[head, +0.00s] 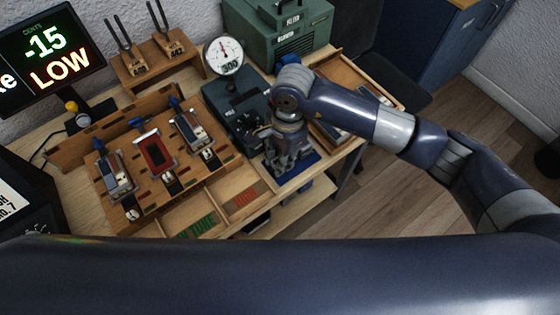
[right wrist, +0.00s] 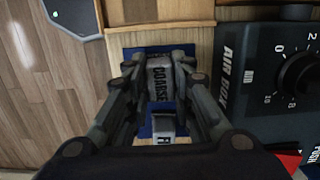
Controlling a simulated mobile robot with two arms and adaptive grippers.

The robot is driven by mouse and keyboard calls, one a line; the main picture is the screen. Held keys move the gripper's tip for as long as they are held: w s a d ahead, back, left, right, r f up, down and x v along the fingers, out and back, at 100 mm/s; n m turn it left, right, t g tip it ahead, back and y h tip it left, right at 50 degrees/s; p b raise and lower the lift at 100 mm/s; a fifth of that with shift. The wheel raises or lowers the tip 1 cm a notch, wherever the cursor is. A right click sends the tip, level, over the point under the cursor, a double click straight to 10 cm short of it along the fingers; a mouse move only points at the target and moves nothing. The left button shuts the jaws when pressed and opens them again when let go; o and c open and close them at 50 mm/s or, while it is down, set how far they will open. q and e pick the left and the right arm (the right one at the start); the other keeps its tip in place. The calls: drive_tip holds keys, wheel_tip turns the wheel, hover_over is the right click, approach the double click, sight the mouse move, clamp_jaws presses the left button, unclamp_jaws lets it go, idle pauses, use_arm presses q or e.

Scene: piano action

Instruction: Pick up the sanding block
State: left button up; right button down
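The sanding block is a small grey block marked "COARSE" (right wrist: 160,77) on a blue mat (right wrist: 162,109) in the right wrist view. A second pale label beginning with "F" (right wrist: 164,139) shows nearer my wrist; I cannot tell whether it is on the same block. My right gripper (right wrist: 160,62) points down with one finger on each side of the block. Whether the fingers touch it is unclear. In the head view my right gripper (head: 284,162) is low over the blue mat (head: 298,170) and hides the block. My left gripper is not in view.
A dark air box (right wrist: 262,75) with a dial stands close beside my right gripper. The wooden bench holds a rack (head: 150,165) of key parts, compartments (head: 215,207), a tuning-fork stand (head: 160,62), a gauge (head: 223,55) and a green machine (head: 280,28). A screen (head: 45,50) reads "-15 LOW".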

idle(0.3)
drive_tip(key=shift+r+b, duration=0.4)
drive_tip(key=shift+r, duration=0.1)
wheel_tip(320, 180, up, 2)
drive_tip(key=shift+w+r+b, duration=0.1)
drive_tip(key=shift+r+b, duration=0.05)
drive_tip(key=shift+b, duration=0.5)
drive_tip(key=s+r+b, duration=0.1)
drive_tip(key=s+b, duration=0.3)
drive_tip(key=s, duration=1.2)
drive_tip(key=shift+s+r, duration=0.15)
drive_tip(key=shift+r, duration=0.2)
drive_tip(key=shift+a, duration=0.1)
